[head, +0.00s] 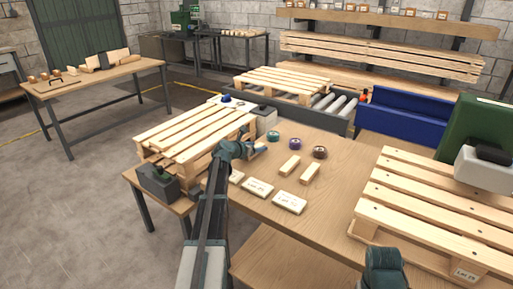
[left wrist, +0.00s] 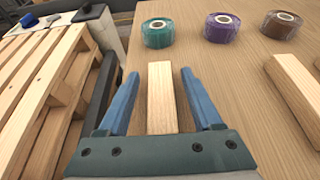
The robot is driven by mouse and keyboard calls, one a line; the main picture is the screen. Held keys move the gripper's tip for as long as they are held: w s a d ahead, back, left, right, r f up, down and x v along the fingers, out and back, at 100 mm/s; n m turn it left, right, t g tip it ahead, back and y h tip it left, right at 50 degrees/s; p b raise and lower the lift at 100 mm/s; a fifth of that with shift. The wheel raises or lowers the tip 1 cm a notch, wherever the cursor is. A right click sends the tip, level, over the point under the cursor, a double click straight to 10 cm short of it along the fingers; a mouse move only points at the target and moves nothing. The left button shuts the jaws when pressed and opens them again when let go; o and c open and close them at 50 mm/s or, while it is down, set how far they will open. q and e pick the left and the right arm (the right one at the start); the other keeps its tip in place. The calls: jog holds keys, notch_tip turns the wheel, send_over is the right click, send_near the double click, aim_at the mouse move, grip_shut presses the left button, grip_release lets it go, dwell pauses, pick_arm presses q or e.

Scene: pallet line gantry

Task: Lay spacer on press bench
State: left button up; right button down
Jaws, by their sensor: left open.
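My left gripper (head: 256,149) is over the wooden bench (head: 338,150) with its fingers open. In the left wrist view, a pale wooden block (left wrist: 162,95), likely a spacer, lies between the two blue fingers (left wrist: 160,100), with gaps on both sides. Two similar blocks lie to its right in the head view, one nearer (head: 290,166) and one farther right (head: 310,173). A table with a green machine (head: 184,20) stands at the back; I cannot tell whether it is the press bench. My right gripper's jaws are not visible.
Teal (head: 273,136), purple (head: 293,144) and brown (head: 320,152) tape rolls stand beyond the blocks. Pale labelled packs (head: 290,202) lie nearer. Pallets flank the work area at left (head: 190,135) and right (head: 440,210). A separate table (head: 100,77) at left holds wooden pieces.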

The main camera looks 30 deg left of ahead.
pick_arm(q)
jog(key=shift+r, duration=0.2)
jog(key=p+v, duration=0.4)
jog(key=v, duration=0.8)
jog(key=shift+f+p, duration=0.1)
jog(key=shift+p, duration=0.3)
